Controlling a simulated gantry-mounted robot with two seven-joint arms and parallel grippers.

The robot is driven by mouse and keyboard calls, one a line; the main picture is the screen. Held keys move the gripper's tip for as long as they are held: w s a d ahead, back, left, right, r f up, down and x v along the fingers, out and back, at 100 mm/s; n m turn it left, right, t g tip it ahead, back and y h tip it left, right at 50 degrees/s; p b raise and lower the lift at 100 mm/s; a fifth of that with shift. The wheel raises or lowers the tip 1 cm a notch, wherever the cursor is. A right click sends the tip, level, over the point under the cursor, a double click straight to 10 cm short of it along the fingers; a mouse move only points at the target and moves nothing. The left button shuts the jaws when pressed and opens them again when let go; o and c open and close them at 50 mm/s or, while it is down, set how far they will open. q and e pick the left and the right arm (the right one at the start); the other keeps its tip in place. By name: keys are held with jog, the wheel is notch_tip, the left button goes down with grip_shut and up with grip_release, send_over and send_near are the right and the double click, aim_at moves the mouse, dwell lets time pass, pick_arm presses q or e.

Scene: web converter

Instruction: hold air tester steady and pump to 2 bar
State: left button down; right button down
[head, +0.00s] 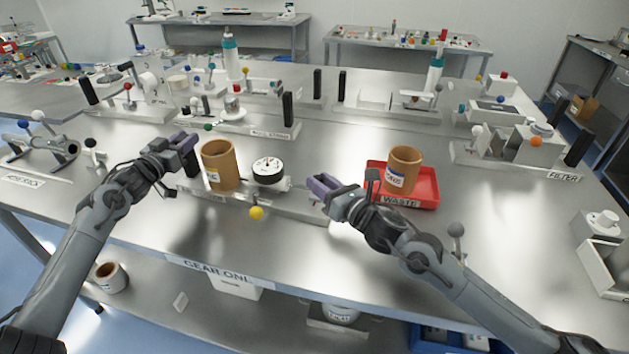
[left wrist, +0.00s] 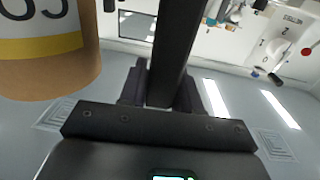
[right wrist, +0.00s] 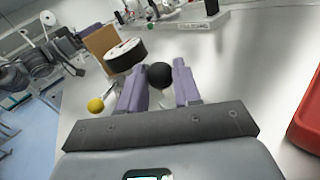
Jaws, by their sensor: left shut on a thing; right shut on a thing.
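The air tester is a long low metal base (head: 300,206) near the table's front, with a round white-faced gauge (head: 268,168) and a yellow ball knob (head: 256,213). The gauge reading is too small to tell. A black upright handle (head: 192,164) stands at its left end. My left gripper (head: 187,143) is shut on this handle, which also shows between the fingers in the left wrist view (left wrist: 176,50). My right gripper (head: 320,185) is at the tester's right end, shut on a black ball knob (right wrist: 160,75), which the fingers hide in the head view.
A brown labelled roll (head: 219,166) stands beside the gauge, close to my left gripper. Another brown roll (head: 404,168) stands in a red WASTE tray (head: 432,200) right of my right gripper. Other fixtures stand behind. The table is clear at front left.

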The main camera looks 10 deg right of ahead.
jog(key=shift+w+d+f, duration=0.1)
jog(key=shift+d, duration=0.15)
jog(key=c, duration=0.8)
grip_release()
jog(key=shift+a, duration=0.1)
jog(key=v, duration=1.2)
